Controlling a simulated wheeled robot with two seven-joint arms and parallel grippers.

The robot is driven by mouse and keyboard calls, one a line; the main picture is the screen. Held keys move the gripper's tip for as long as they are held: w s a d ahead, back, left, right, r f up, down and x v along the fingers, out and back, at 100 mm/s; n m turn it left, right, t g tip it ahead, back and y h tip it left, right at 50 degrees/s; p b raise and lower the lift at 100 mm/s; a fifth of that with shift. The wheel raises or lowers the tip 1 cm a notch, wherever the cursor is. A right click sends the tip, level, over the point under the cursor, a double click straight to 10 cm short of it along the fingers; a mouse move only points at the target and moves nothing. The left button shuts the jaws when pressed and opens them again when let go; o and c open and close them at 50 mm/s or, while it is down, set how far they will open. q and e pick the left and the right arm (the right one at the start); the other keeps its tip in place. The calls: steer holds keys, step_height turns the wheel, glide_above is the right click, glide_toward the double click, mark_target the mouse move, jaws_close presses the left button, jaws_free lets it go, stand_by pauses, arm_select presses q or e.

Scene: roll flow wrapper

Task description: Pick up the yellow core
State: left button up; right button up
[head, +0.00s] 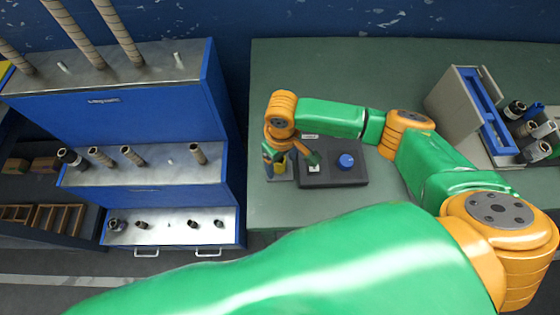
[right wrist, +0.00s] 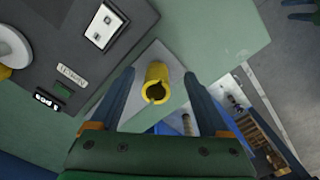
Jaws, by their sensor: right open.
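The yellow core (right wrist: 157,82) is a short hollow yellow tube. In the right wrist view it stands between the two fingers of my right gripper (right wrist: 159,74), with its open end facing the camera. A gap shows on both sides of it, so the gripper is open and not closed on it. In the head view the yellow core (head: 281,166) is a small yellow patch, partly hidden under my right gripper (head: 288,156), on a grey plate at the table's left edge. My left gripper does not show in the head view.
A dark control box (head: 335,172) with a blue knob (head: 346,161) stands right beside the core. A blue stepped rack (head: 150,110) with several tubes stands left of the green table (head: 330,70). A grey and blue machine (head: 482,112) with dark rolls is at the right.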

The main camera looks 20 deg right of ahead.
steer(key=shift+w+f, duration=0.25)
steer(key=shift+f, duration=0.15)
steer(key=shift+w+f, duration=0.2)
steer(key=shift+w, duration=0.2)
steer(key=shift+c, duration=0.2)
steer(key=shift+s+r, duration=0.2)
steer(key=shift+s, duration=0.05)
steer(key=c, duration=1.1)
jaws_close()
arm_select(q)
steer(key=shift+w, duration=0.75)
arm_select(e)
steer(key=shift+w, duration=0.15)
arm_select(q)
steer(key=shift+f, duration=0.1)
